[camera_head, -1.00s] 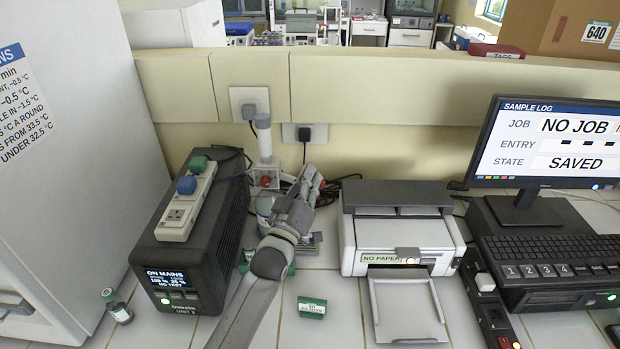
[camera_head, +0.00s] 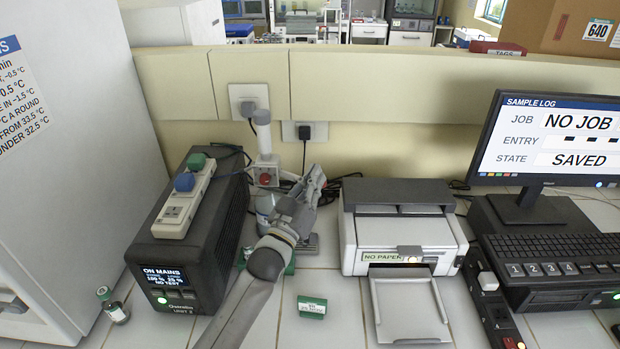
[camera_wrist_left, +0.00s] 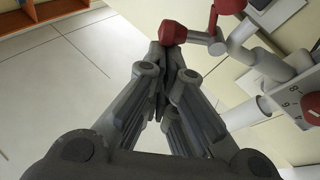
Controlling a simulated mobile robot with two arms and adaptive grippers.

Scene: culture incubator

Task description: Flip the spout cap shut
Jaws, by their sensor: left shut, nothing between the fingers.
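A bottle-top dispenser stands at the back of the bench in the head view, with a white upright post (camera_head: 263,132), a red dial (camera_head: 266,179) and a clear bottle (camera_head: 265,204) partly behind my left arm. In the left wrist view a red cap (camera_wrist_left: 172,33) sits on a grey link beside the spout tube (camera_wrist_left: 240,40), and the dial (camera_wrist_left: 314,104) is at the right. My left gripper (camera_head: 314,178) is shut and empty, right of the dispenser. Its fingertips (camera_wrist_left: 168,52) appear just below the red cap; I cannot tell whether they touch it. My right gripper is out of view.
A black power unit (camera_head: 195,250) with a power strip (camera_head: 187,205) stands left of my arm. A printer (camera_head: 400,235) is to the right, then a keyboard (camera_head: 560,250) and monitor. A small vial (camera_head: 117,312) and a green box (camera_head: 312,307) lie in front.

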